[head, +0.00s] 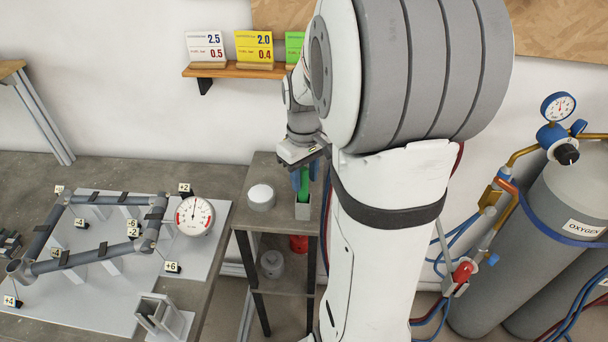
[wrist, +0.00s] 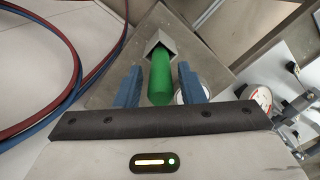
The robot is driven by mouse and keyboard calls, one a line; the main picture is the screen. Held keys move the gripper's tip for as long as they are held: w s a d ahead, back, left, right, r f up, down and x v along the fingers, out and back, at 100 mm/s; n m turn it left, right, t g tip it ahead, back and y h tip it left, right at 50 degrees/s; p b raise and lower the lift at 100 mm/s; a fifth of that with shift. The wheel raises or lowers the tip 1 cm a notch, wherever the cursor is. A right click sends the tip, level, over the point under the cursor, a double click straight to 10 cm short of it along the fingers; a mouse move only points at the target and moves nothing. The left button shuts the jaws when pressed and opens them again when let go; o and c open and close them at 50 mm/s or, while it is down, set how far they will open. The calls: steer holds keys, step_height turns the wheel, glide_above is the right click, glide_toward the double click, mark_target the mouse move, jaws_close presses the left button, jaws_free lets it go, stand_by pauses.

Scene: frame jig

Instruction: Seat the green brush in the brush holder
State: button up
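The green brush (head: 303,188) stands upright at the right side of the small shelf's top, its lower end inside the grey square brush holder (head: 302,211). In the wrist view the green brush (wrist: 160,82) runs into the mouth of the brush holder (wrist: 169,42). My gripper (head: 304,176) is above the holder, around the brush's upper part. In the wrist view my gripper's (wrist: 159,76) blue fingers stand on either side of the brush, with a visible gap on both sides. The brush's depth inside the holder is hidden.
A white round container (head: 261,197) stands left of the holder on the shelf top (head: 272,223). A workbench with a pipe frame (head: 85,262) and a dial gauge (head: 194,216) is to the left. Gas cylinders (head: 563,215) and hoses stand at the right.

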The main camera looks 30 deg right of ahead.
steer(key=shift+o, duration=1.1)
step_height(320, 180, up, 8)
steer(key=shift+w+f, duration=0.1)
